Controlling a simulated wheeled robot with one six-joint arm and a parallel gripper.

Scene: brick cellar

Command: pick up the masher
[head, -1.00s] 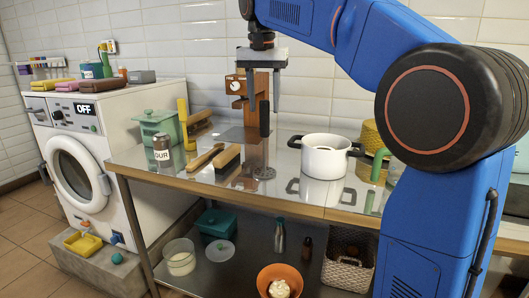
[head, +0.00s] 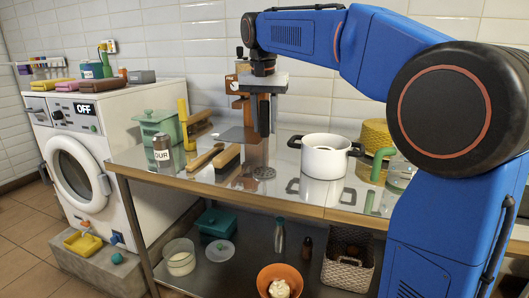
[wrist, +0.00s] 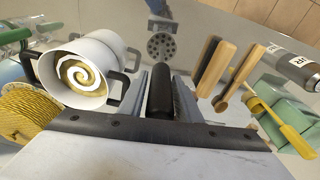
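In the wrist view the gripper's fingers (wrist: 160,88) lie close along both sides of the handle. I cannot tell whether they press on it.
A white pot (head: 324,156) stands to the right. Wooden brushes (head: 228,157) and a flour jar (head: 162,151) are to the left, with a green canister (head: 157,127) behind. A brown coffee-grinder-like object (head: 242,88) stands close behind the gripper. The table's front edge (head: 240,197) is bare.

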